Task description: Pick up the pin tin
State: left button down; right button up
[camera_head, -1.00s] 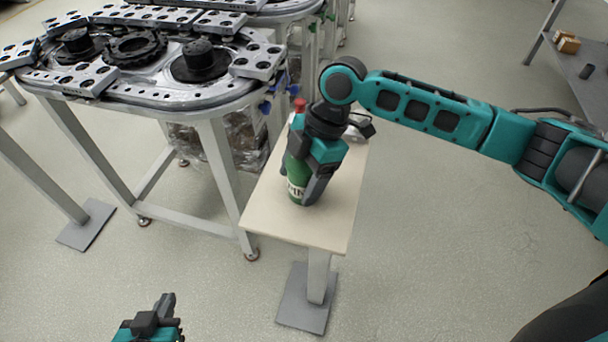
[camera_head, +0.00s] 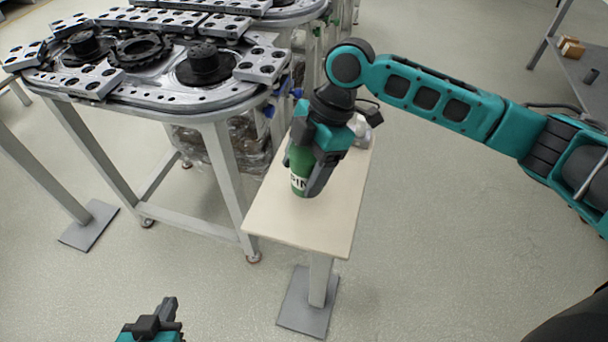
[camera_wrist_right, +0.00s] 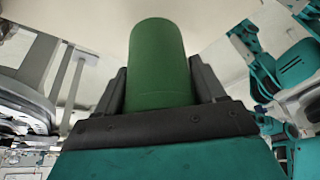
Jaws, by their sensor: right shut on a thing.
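The pin tin (camera_head: 299,184) is a green cylinder with a white label, over the small beige side table (camera_head: 290,225). My right gripper (camera_head: 303,175) is shut around the tin from above, with its fingers on either side. The tin appears slightly raised off the table top, roughly upright. In the right wrist view the tin (camera_wrist_right: 158,65) sits between the two dark fingers (camera_wrist_right: 158,90). Part of the tin is hidden by the gripper in the head view. My left gripper (camera_head: 166,308) is low at the bottom left, away from the table; its jaw opening is unclear.
A grey and white object (camera_head: 362,128) stands on the table behind my right gripper. A metal ring track (camera_head: 150,100) on a white frame is to the left, carrying black fixtures and drilled blocks. A shelf (camera_head: 580,70) is at the far right. The table's front is clear.

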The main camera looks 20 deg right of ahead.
notch_tip(320, 180, up, 16)
jog(key=p, duration=0.1)
